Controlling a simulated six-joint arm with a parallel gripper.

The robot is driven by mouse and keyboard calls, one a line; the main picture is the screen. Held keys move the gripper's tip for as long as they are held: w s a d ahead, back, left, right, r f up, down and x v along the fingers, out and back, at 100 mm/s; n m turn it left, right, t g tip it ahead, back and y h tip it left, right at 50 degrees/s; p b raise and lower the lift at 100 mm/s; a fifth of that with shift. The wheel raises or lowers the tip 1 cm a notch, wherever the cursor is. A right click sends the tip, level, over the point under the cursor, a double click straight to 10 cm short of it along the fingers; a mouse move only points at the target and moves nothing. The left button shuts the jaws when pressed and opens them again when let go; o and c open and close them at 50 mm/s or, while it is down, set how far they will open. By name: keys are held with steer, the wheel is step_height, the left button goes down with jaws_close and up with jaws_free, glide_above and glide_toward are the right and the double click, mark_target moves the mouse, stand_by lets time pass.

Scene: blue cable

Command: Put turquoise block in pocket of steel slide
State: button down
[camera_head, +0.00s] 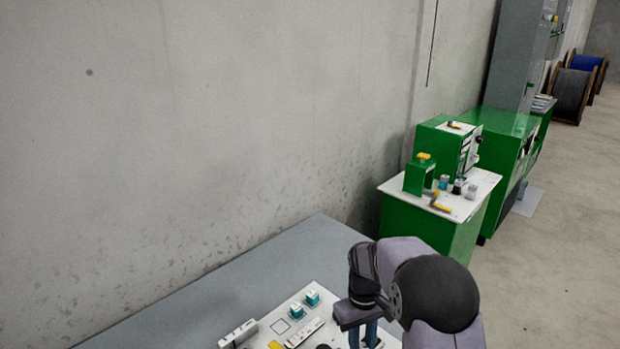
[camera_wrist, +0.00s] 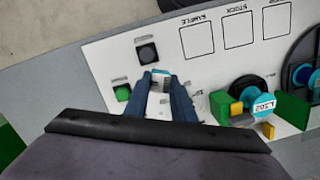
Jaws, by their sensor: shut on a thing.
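My gripper (camera_wrist: 160,80) is shut on a small pale block with a turquoise part (camera_wrist: 161,73), which shows between the two blue fingertips in the wrist view. The fingers hide much of it. In the head view my gripper (camera_head: 363,337) is at the bottom edge over the right part of a white panel, and the held block cannot be made out. Two other turquoise-and-white blocks (camera_head: 312,297) (camera_head: 296,310) stand on the panel to the left. I cannot clearly identify the steel slide or its pocket in either view.
A spool labelled L202 (camera_wrist: 263,105) sits by green blocks at right. A green machine bench (camera_head: 430,225) stands farther off.

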steer(key=s+d+m, duration=0.2)
steer(key=s+m, duration=0.2)
steer(key=s, duration=0.2)
steer(key=shift+d+f+y, duration=0.3)
steer(key=shift+f, duration=0.1)
steer(key=shift+d, duration=0.1)
